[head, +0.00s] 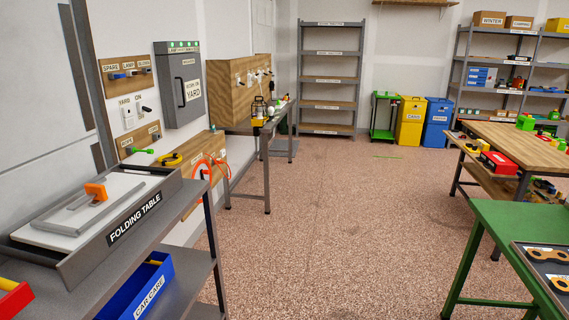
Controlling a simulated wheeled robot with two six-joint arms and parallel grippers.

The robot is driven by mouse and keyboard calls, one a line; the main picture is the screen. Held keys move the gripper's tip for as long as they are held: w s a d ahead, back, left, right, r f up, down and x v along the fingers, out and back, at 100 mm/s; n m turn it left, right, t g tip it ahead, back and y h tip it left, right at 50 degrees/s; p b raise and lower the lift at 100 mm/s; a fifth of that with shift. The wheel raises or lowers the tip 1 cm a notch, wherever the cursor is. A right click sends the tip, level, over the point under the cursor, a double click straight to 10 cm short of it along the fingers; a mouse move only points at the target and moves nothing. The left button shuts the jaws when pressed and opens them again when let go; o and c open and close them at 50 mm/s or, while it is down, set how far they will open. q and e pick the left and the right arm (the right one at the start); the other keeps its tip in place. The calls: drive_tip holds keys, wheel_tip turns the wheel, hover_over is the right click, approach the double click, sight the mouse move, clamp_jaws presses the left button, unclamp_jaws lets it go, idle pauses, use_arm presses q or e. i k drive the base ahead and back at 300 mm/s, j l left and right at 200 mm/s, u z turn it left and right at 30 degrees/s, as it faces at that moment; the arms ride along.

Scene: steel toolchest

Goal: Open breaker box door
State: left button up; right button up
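The breaker box (166,80) is a grey wall box on the left wall. A strip with green marks and small labels (182,46) runs along the top of the box. Neither of my grippers shows in the head view.
A grey shelf unit with a tray labelled FOLDING TABLE (134,218) stands in the left foreground, below and in front of the box. A grey workbench (262,124) stands beyond it. A green table (500,222) is at right. The middle floor is clear.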

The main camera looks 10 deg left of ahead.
sight(181, 73)
drive_tip(key=i, duration=1.7)
